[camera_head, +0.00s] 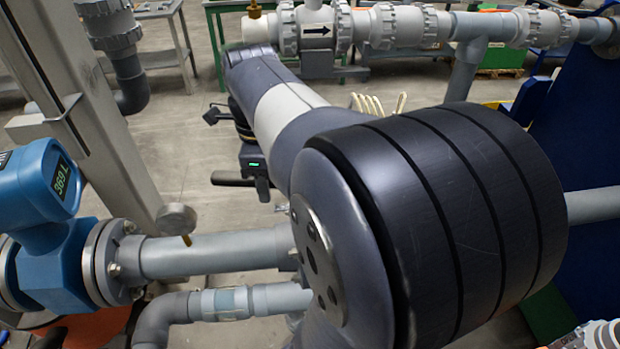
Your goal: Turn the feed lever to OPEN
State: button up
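My gripper (258,172) is a dark unit with a small green light, left of the picture's middle. My large arm joint hides part of it. A short dark bar (231,181) with a rounded end sticks out to its left. I cannot tell whether this bar is the feed lever's handle or part of my gripper. No OPEN marking can be read. The fingertips are not clear, so I cannot tell whether they are open or shut, or touching anything.
A round gauge (177,219) stands above that pipe. A pipe with an arrow label (317,31) crosses the top. A metal column (85,120) rises at left. Bare floor (175,150) shows between.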

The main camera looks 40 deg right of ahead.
grip_shut()
jog(key=s+n, duration=0.1)
jog(key=s+a+n+p, duration=0.1)
jog(key=n, duration=0.1)
jog(key=shift+a+f, duration=0.1)
jog(key=shift+a, duration=0.05)
dwell(0.3)
jog(key=o, duration=0.6)
grip_release()
jog(key=shift+s+a, duration=0.1)
jog(key=shift+a, duration=0.1)
notch_tip(320, 180, up, 7)
jog(key=p, duration=0.6)
jog(key=shift+d+p, duration=0.1)
jog(key=shift+p, duration=0.25)
